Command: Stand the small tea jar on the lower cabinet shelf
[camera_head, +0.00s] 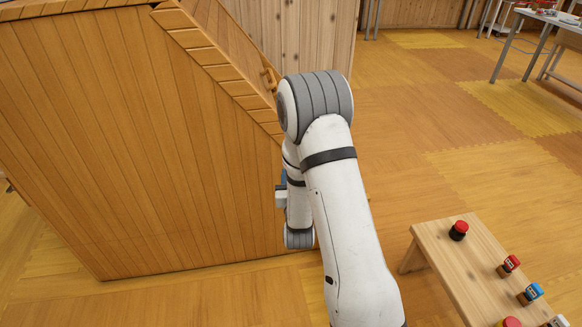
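A wooden cabinet (140,150) fills the left of the head view, seen from its plain plank side; a handle (268,78) shows at its edge. No shelf of it can be seen. Several small jars stand on a low wooden bench at the lower right: a dark one with a red lid (459,230), a red-lidded one (508,266), and a blue-lidded one (530,293). I cannot tell which is the small tea jar. My white arm reaches up and bends down beside the cabinet. My gripper's fingers are hidden, so whether it holds anything does not show.
The low bench (447,262) stands right of my arm. Another red lid (511,322) and a whitish item (558,322) are cut off at the bottom edge. Metal-legged tables (540,18) stand far right. The floor between cabinet and bench is clear.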

